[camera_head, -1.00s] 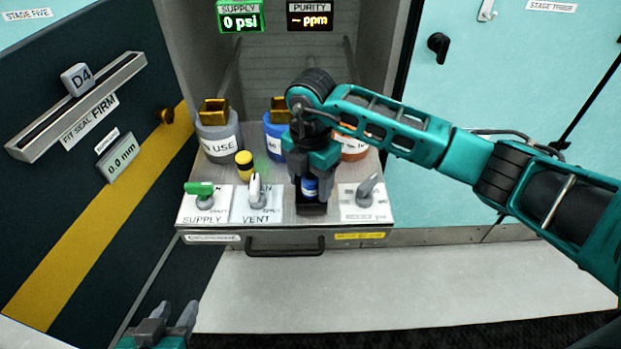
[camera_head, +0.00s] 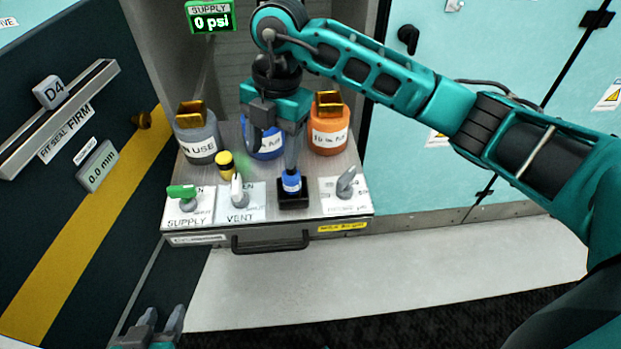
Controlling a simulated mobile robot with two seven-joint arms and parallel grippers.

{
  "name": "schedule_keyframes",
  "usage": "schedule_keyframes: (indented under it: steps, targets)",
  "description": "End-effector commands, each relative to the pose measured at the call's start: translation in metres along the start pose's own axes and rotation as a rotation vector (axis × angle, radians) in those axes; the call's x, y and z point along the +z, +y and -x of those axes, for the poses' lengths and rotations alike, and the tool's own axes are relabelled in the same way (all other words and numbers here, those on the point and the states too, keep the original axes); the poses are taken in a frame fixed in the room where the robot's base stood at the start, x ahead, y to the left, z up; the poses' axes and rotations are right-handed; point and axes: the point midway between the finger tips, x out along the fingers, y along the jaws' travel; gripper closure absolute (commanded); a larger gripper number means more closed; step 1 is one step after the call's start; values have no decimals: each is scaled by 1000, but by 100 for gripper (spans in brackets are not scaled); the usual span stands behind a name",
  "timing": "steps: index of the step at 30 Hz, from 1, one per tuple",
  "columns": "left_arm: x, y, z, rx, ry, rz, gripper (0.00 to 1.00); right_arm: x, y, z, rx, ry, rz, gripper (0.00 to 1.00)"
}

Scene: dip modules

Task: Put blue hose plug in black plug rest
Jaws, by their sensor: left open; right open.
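The blue hose plug (camera_head: 291,183) stands upright in the black plug rest (camera_head: 294,201) at the front of the metal shelf, between the VENT panel and the right-hand knob panel. My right gripper (camera_head: 273,152) is open just above and to the left of the plug. One finger overlaps the plug's top in the picture; I cannot tell whether it touches. My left gripper (camera_head: 158,325) is open and empty at the lower left, well away from the shelf.
A grey bottle (camera_head: 198,141), a blue bottle (camera_head: 266,148) and an orange bottle (camera_head: 328,135) stand behind. A yellow-and-black cap (camera_head: 226,163) stands near the SUPPLY valve (camera_head: 184,192) and VENT valve (camera_head: 237,190). A drawer handle (camera_head: 270,243) juts out below.

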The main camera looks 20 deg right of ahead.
Motion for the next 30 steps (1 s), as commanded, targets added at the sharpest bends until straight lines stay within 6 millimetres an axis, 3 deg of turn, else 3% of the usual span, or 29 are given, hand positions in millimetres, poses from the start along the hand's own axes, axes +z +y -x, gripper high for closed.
schedule_keyframes:
  steps: [3,5,6,9,11,14,17,19,22,24,27,30]
  targets:
    - [0,0,0,-1,0,2,57,-71,10,-30,147,325,168,37]
    - [0,0,0,-1,1,2,57,-113,17,-32,278,523,240,37]
    - [0,0,0,-1,1,2,57,-137,21,-28,381,650,268,37]
    - [0,0,0,-1,1,1,57,-179,31,-4,669,922,260,37]
    - [-1,0,-1,-1,2,1,57,-189,37,15,853,1047,201,37]
    - [-2,-1,-1,-2,4,0,57,-178,43,41,1152,1179,9,37]
    - [-3,-1,-2,-2,7,0,57,-142,43,49,1404,1202,-282,37]
    - [-4,-1,-2,-2,8,-1,57,-108,36,39,1526,1154,-528,37]
    - [-4,-1,-2,-2,9,-1,57,-58,11,2,1597,1013,-908,37]
    - [-4,-1,-2,-1,9,-1,57,-32,-16,-37,1565,885,-1162,37]
    - [-4,-1,-2,-1,9,-2,57,-14,-61,-94,1433,708,-1453,37]
    - [-4,-1,-2,-1,9,-4,57,-15,-102,-139,1273,582,-1637,37]
